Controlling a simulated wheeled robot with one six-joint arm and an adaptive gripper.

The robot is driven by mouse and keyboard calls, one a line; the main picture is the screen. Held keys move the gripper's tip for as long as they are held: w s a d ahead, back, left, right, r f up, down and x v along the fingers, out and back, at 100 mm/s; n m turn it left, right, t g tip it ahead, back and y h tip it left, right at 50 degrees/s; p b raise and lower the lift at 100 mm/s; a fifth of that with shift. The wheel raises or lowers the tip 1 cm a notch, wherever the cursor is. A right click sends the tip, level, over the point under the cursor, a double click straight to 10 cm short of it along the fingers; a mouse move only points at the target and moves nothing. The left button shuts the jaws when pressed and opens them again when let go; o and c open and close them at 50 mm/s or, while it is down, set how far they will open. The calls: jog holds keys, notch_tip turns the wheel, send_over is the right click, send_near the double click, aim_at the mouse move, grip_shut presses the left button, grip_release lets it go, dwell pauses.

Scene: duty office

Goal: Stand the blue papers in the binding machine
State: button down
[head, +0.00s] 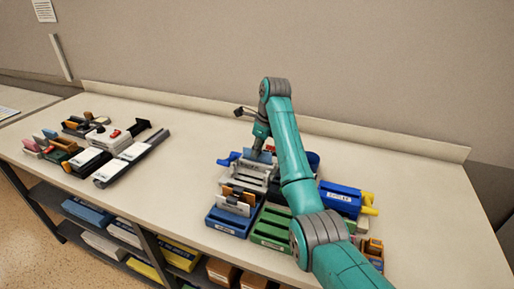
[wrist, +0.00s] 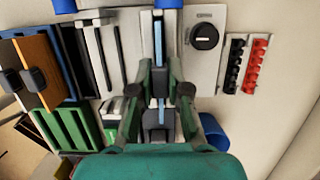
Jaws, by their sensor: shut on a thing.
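My gripper (wrist: 160,98) is shut on the blue papers (wrist: 161,62), which show edge-on as a thin pale blue strip between the fingers in the wrist view. In the head view my gripper (head: 259,148) points down over the back of the grey binding machine (head: 246,172), with a bit of blue sheet (head: 262,156) beside it. In the wrist view the pale machine body (wrist: 207,65) with a round black dial lies just right of the papers, and a dark slot runs along them. I cannot tell whether the papers' lower edge is inside the slot.
A blue tray (head: 228,222) and a green slotted rack (head: 271,228) stand in front. A blue machine with yellow handles (head: 340,198) is at the right. Several small office items (head: 110,143) stand at the left. The tabletop between (head: 180,165) is clear.

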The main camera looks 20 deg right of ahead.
dwell(0.3)
jog(key=c, duration=1.1)
grip_release()
jog(key=shift+o, duration=0.2)
